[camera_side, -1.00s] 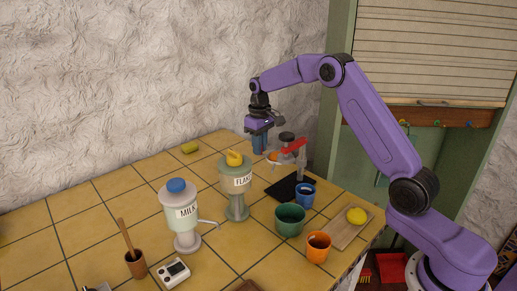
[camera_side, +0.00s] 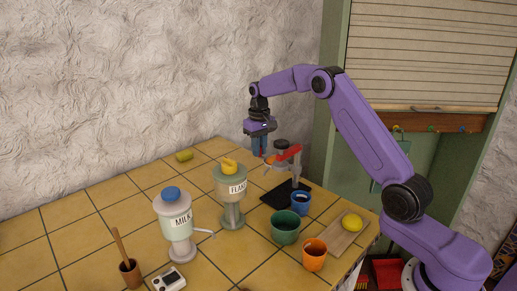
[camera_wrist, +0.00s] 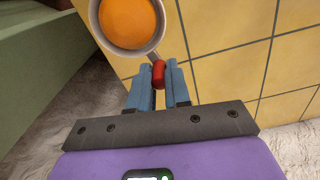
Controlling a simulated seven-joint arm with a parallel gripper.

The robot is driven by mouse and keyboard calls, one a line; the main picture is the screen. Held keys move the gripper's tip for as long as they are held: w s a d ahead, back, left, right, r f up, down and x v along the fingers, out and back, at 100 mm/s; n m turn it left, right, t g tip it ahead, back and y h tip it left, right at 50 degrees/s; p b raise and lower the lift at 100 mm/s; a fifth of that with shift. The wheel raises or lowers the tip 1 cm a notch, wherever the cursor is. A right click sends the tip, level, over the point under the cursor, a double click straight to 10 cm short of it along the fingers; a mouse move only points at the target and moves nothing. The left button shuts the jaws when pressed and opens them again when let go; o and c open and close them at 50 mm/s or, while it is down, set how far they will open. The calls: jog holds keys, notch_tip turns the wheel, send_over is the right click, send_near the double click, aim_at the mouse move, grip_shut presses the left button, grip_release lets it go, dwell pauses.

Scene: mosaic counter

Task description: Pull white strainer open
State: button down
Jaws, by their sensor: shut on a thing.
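The white strainer (camera_wrist: 161,37) is a pale round bowl with a red knob (camera_wrist: 158,74), at the top of the wrist view. An orange (camera_wrist: 128,22) sits inside it. My gripper (camera_wrist: 160,78) has its blue fingers shut on the red knob. In the side view my gripper (camera_side: 259,152) points down at the left of the juicer stand (camera_side: 296,170), which has a red lever (camera_side: 288,153) and a black base. The orange (camera_side: 270,159) shows just right of the fingers. The strainer itself is too small to make out clearly there.
A blue cup (camera_side: 301,206), green cup (camera_side: 285,232) and orange cup (camera_side: 314,258) stand in front of the juicer. The FLAKES dispenser (camera_side: 231,190) and MILK dispenser (camera_side: 176,225) are to the left. A lemon (camera_side: 352,222) lies on a board. Tiles behind are mostly clear.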

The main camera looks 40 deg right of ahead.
dwell(0.3)
jog(key=c, duration=1.1)
grip_release()
jog(key=shift+r, duration=0.1)
notch_tip(320, 180, up, 17)
jog(key=shift+r, duration=0.1)
